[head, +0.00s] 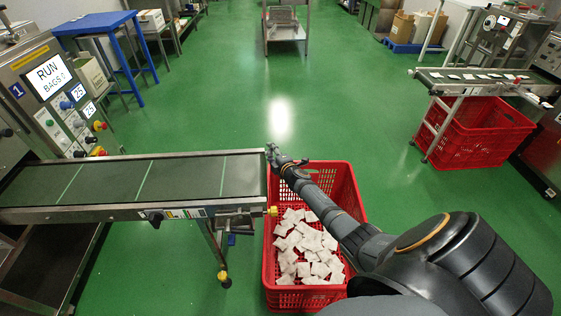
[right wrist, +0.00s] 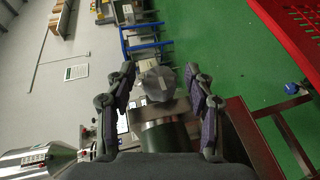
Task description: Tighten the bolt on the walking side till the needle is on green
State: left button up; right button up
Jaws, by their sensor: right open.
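My right gripper (head: 272,153) is at the far corner of the conveyor's (head: 110,183) discharge end. In the right wrist view, its two fingers (right wrist: 162,88) are open and stand on either side of a grey faceted bolt head (right wrist: 158,84). Gaps show between the bolt head and both fingers. In the head view the gripper hides this bolt. A small coloured scale strip (head: 187,213) with a green part is on the conveyor's near side rail; its needle is too small to read. A yellow-tipped fitting (head: 272,211) is at the near end corner. My left gripper is out of view.
A red crate (head: 352,190) with many white teabags (head: 305,250) stands beyond the conveyor end, under my right arm. A machine panel (head: 50,80) reads RUN. Another conveyor (head: 480,80) and red crate (head: 470,135) stand at right. The green floor between is clear.

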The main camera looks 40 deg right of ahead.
jog(key=s+a, duration=0.1)
jog(key=s, duration=1.1)
jog(key=shift+s+a, duration=0.25)
jog(key=shift+a, duration=0.15)
jog(key=shift+r, duration=0.1)
